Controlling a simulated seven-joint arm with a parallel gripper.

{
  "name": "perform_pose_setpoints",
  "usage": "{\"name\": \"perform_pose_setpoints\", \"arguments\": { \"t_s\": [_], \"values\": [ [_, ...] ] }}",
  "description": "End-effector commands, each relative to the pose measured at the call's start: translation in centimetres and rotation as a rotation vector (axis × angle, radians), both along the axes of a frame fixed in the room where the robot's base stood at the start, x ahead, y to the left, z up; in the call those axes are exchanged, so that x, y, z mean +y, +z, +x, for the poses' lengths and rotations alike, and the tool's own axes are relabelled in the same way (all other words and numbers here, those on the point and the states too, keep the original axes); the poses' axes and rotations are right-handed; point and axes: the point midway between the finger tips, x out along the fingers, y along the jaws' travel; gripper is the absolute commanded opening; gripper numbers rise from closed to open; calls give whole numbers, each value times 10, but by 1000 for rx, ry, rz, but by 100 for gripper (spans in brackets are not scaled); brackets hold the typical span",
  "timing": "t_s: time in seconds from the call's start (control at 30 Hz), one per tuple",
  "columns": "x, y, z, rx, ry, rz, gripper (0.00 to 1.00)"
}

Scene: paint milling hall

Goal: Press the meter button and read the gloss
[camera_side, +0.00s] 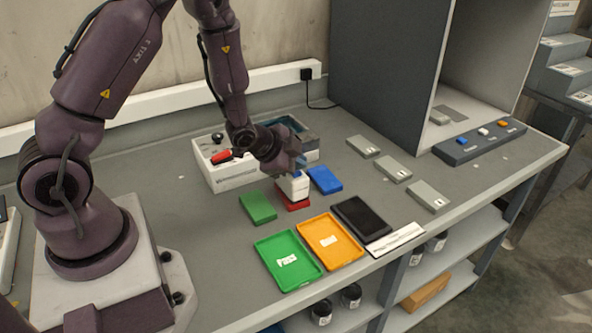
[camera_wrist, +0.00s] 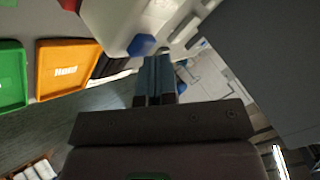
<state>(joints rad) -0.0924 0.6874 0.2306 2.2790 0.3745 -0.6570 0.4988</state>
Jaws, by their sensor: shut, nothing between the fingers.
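The white meter (camera_side: 293,185) stands on a red panel (camera_side: 292,203) near the middle of the bench. No reading shows in either view.
Green (camera_side: 258,207) and blue (camera_side: 325,180) panels flank the meter. Grey blocks (camera_side: 393,169) and a grey booth (camera_side: 385,75) stand right. A white machine (camera_side: 222,178) is behind.

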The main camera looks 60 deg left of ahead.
Motion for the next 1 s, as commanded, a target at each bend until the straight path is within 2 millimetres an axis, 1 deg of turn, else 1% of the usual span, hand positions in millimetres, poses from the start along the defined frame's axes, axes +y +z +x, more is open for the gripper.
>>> {"name": "perform_pose_setpoints", "arguments": {
  "t_s": [0.57, 0.67, 1.0],
  "values": [
    [0, -3, 0, 0, 0, 0, 0],
    [0, -1, 0, 0, 0, 0, 0],
    [0, 14, 0, 0, 0, 0, 0]
  ]
}}
